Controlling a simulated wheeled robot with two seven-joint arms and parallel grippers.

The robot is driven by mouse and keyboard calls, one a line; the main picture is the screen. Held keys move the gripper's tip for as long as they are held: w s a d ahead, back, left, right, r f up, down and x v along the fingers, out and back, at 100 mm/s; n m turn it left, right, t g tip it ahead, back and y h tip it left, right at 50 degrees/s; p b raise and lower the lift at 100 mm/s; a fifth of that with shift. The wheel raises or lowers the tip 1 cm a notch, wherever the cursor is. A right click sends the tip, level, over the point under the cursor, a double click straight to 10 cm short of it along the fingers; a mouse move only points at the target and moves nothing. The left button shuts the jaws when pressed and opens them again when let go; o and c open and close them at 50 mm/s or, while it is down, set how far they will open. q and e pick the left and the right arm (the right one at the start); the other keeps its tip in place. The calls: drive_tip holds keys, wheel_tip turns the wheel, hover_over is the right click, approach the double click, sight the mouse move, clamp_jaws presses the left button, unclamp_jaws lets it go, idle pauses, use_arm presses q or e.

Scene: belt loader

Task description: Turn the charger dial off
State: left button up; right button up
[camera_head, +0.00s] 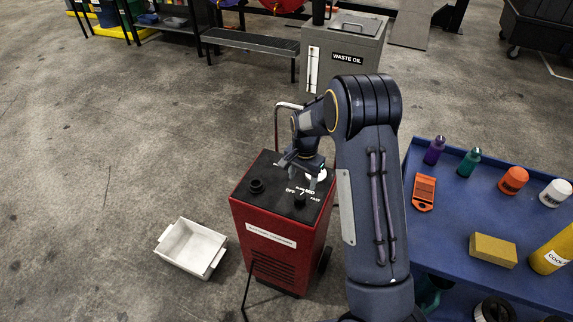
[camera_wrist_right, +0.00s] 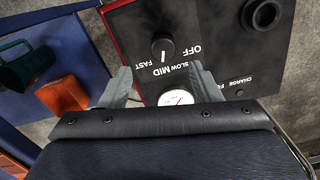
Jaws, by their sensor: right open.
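The red battery charger (camera_head: 270,240) stands on the floor, its black top facing up. Its dial (camera_head: 300,200) is a black knob near the front right of the top. In the right wrist view the dial (camera_wrist_right: 162,47) sits amid OFF, SLOW, MID and FAST labels; its white mark appears to point toward MID. My right gripper (camera_head: 305,172) is above the charger top, just behind the dial. In the right wrist view its open fingers (camera_wrist_right: 160,75) are spread to either side below the dial, with nothing between them and apart from it. My left gripper is not in view.
A second black knob (camera_head: 256,186) sits left on the charger top; a white gauge (camera_wrist_right: 176,98) lies near the gripper. A blue table (camera_head: 440,235) with bottles and a sponge stands at right. A white bin (camera_head: 190,247) lies on the floor at left. A waste oil box (camera_head: 345,50) stands behind.

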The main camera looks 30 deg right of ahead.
sight(300, 195)
drive_tip(key=shift+w+f, duration=0.2)
drive_tip(key=shift+w, duration=0.2)
wheel_tip(300, 195, down, 8)
drive_tip(key=shift+r+p, duration=0.2)
drive_tip(key=shift+p, duration=0.35)
drive_tip(key=shift+c, duration=0.4)
